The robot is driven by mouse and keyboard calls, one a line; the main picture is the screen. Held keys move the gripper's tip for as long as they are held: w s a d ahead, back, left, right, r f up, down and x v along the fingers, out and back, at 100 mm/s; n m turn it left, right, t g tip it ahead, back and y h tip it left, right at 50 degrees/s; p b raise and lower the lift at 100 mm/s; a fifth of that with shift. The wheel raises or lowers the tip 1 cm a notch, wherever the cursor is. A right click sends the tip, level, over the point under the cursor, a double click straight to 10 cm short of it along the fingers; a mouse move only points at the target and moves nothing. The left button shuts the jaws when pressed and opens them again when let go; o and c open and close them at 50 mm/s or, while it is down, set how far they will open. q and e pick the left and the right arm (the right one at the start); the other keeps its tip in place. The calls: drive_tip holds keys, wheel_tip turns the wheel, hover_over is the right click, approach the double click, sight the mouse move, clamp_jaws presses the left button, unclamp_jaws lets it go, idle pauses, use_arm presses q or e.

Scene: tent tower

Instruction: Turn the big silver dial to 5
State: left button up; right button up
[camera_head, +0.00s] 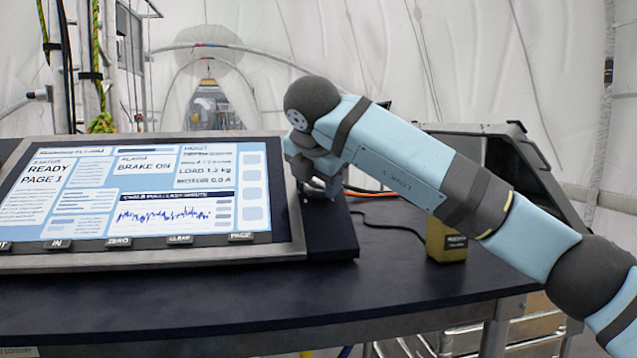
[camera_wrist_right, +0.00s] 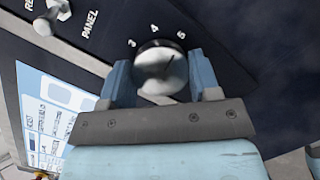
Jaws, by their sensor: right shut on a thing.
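The big silver dial (camera_wrist_right: 160,72) is round and shiny, on a dark panel with the printed numbers 3, 4 and 5 along its upper side in the right wrist view. My right gripper (camera_wrist_right: 162,80) is shut on the dial, one blue finger on each side of it. A thin dark line on the dial's face slants up and right, roughly toward the 5; glare makes its exact aim hard to tell. In the head view my right gripper (camera_head: 316,178) is at the right end of the console, and it hides most of the dial. My left gripper is not in view.
A tilted screen (camera_head: 130,195) fills the console left of my right gripper. A yellow box (camera_head: 445,240) and an open dark case (camera_head: 500,150) are on the table (camera_head: 200,305). The table's front strip is clear.

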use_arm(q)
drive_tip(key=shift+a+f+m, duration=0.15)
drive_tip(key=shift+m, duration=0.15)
use_arm(e)
drive_tip(key=shift+f+m, duration=0.1)
drive_tip(key=shift+m, duration=0.7)
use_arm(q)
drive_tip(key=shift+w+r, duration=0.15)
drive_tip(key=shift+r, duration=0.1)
use_arm(e)
drive_tip(key=o, duration=0.9)
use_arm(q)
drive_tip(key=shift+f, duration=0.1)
use_arm(e)
drive_tip(key=shift+s+r, duration=0.15)
drive_tip(key=shift+r, duration=0.1)
use_arm(q)
drive_tip(key=p, duration=0.1)
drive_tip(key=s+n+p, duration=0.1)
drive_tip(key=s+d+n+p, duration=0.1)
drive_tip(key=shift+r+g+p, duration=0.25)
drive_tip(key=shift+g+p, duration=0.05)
drive_tip(key=shift+p, duration=0.1)
use_arm(e)
drive_tip(key=v, duration=1.3)
drive_tip(key=shift+a+r, duration=0.2)
drive_tip(key=shift+a, duration=0.05)
